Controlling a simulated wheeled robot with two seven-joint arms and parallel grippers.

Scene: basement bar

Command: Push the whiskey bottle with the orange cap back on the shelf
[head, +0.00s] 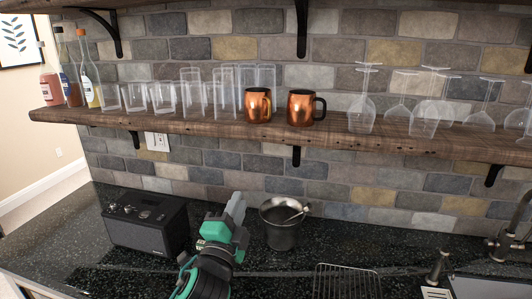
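Several bottles stand upright at the left end of the wooden shelf (300,136). One is a pink-red bottle (50,86) with a pale label, nearest the shelf's left end. My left gripper (236,208) is over the counter, below the shelf and well right of the bottles. Its fingers look close together, but the gap is unclear. My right gripper is out of view.
Clear glasses (163,98), two copper mugs (258,105) and stemmed glasses (362,105) line the shelf. A black radio (145,222) and a metal bucket (281,230) stand on the dark counter (360,250). A wire rack (346,282) and tap (510,240) lie right.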

